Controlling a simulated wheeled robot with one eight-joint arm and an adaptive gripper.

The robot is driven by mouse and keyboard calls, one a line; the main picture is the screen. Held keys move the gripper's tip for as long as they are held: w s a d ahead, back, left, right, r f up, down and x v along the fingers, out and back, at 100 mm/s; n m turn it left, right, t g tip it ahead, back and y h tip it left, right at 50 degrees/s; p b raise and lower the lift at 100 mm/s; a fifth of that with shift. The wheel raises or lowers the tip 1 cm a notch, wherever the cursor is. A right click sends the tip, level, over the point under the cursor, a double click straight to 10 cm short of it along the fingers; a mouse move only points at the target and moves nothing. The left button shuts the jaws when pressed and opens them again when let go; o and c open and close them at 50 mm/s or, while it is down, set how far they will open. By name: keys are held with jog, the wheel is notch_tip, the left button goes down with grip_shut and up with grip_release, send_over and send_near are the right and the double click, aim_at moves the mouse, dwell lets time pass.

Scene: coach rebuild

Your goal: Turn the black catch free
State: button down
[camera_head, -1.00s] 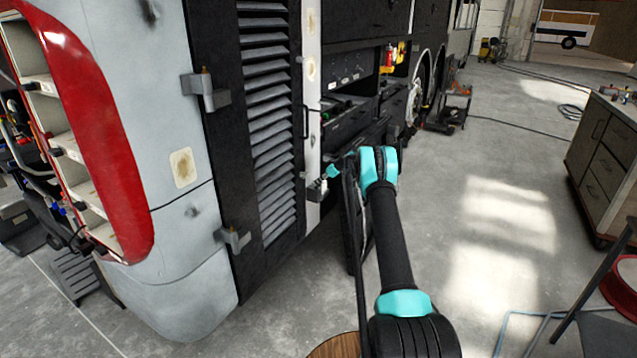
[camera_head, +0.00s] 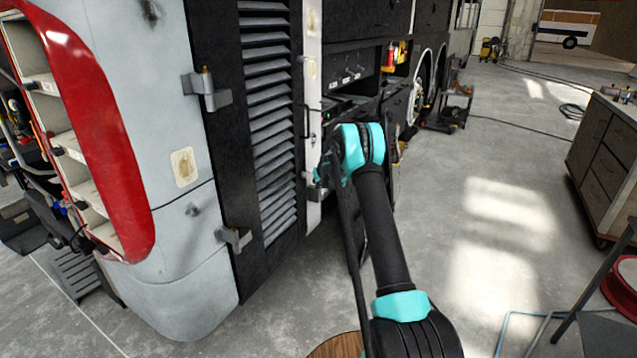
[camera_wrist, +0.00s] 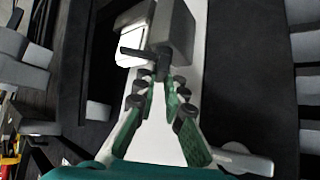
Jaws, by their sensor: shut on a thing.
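The black catch (camera_wrist: 135,53) shows in the wrist view as a short dark lever beside a grey block (camera_wrist: 174,30) on the white post. My gripper (camera_wrist: 162,76) has its two green-lined fingers drawn together at the tips, shut on the catch's dark stem. In the head view my gripper (camera_head: 321,176) is at the white post, at the right edge of the louvred black door (camera_head: 225,130). There the gripper and arm hide the catch, and its turn angle cannot be told.
A black handle (camera_head: 306,121) stands on the door's edge above the gripper. Grey hinges (camera_head: 208,90) sit on the door's left side. An open equipment bay (camera_head: 350,75) lies beyond the post. The floor (camera_head: 480,260) to the right is clear, with a drawer cabinet (camera_head: 600,165) farther right.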

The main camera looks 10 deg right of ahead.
jog(key=shift+a+m+h, duration=0.2)
jog(key=shift+m+h, duration=1.5)
jog(key=shift+m, duration=0.5)
jog(key=c, duration=1.6)
grip_release()
